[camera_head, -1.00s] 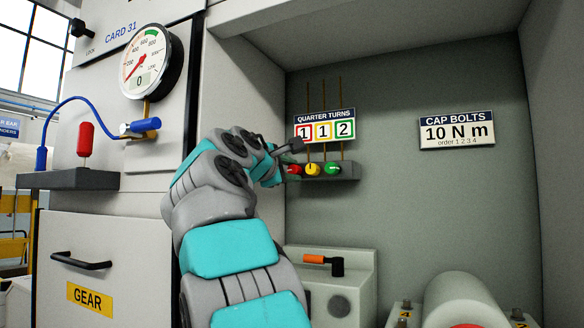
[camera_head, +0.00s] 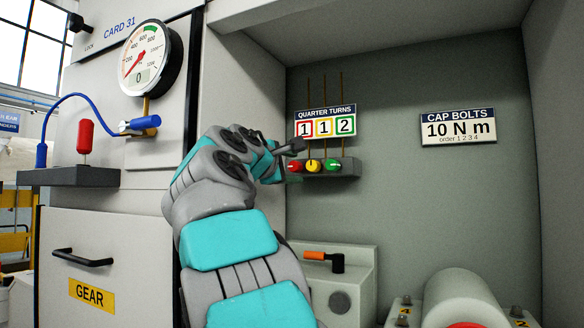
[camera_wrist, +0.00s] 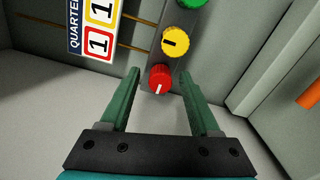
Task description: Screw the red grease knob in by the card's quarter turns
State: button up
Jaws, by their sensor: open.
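The red knob (camera_wrist: 161,78) sits at the near end of a dark block, with the yellow knob (camera_wrist: 175,41) and green knob (camera_wrist: 191,3) beyond it. My gripper (camera_wrist: 160,80) is open, its green fingers on either side of the red knob in the wrist view, with no visible contact. How deep the fingertips reach is hard to tell. The quarter turns card (camera_head: 325,122) above reads 1 in red, 1 in yellow, 2 in green. White marks show on the red knob's face.
The dark block (camera_head: 345,170) is fixed to the back wall of the recess. A cap bolts sign (camera_head: 458,128) hangs to the right. A gauge (camera_head: 146,60) and a blue hose (camera_head: 70,107) are at left.

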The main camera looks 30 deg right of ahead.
jog(key=shift+s, duration=0.1)
jog(key=v, duration=0.7)
jog(key=shift+s+a+b, duration=0.2)
jog(key=shift+a+b, duration=0.15)
jog(key=shift+b, duration=0.05)
